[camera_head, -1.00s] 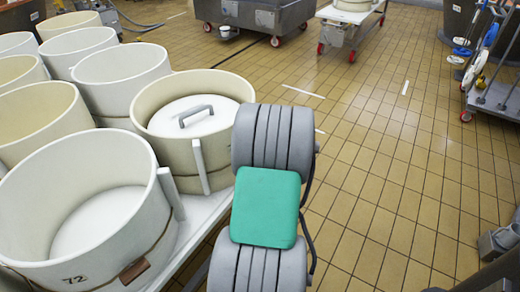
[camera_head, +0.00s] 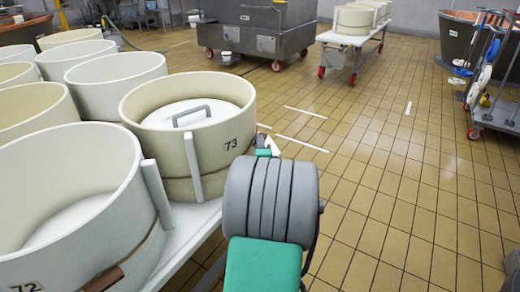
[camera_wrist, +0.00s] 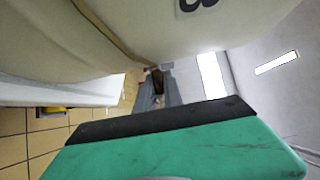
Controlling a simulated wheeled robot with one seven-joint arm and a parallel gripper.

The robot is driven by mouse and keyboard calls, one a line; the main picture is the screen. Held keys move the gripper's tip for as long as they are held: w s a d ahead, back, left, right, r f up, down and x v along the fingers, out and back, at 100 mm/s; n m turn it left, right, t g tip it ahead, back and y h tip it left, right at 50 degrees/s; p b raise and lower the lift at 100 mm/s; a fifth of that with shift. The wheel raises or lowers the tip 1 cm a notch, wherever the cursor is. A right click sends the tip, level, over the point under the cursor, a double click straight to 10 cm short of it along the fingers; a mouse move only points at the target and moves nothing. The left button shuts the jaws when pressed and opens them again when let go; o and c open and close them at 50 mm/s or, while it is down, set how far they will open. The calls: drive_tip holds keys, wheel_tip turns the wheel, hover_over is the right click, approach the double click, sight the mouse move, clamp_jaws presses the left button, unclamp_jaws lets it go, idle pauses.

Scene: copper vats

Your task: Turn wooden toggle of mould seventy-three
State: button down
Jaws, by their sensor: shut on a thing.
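Mould seventy-three (camera_head: 215,163) is a round cream tub with "73" on its side and a white handled lid inside. It stands at the end of the white table. In the wrist view its curved wall (camera_wrist: 150,35) fills the top, with part of the number showing. My gripper (camera_wrist: 158,88) is at the lower side of the mould, its two grey fingers shut on a small brown piece, the wooden toggle (camera_wrist: 157,80). In the head view a little of my gripper (camera_head: 268,148) shows right of the mould, behind my arm. The toggle is hidden there.
Mould seventy-two (camera_head: 70,215) stands close at the left front, with other white moulds behind it. The white table edge (camera_head: 190,240) runs below them. The tiled floor to the right is clear; wheeled carts (camera_head: 355,40) stand farther back.

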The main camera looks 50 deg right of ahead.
drive_tip(key=c, duration=1.5)
unclamp_jaws()
drive_tip(key=shift+o, duration=0.2)
drive_tip(key=v, duration=0.8)
drive_tip(key=shift+p, duration=0.3)
drive_tip(key=shift+w, duration=0.1)
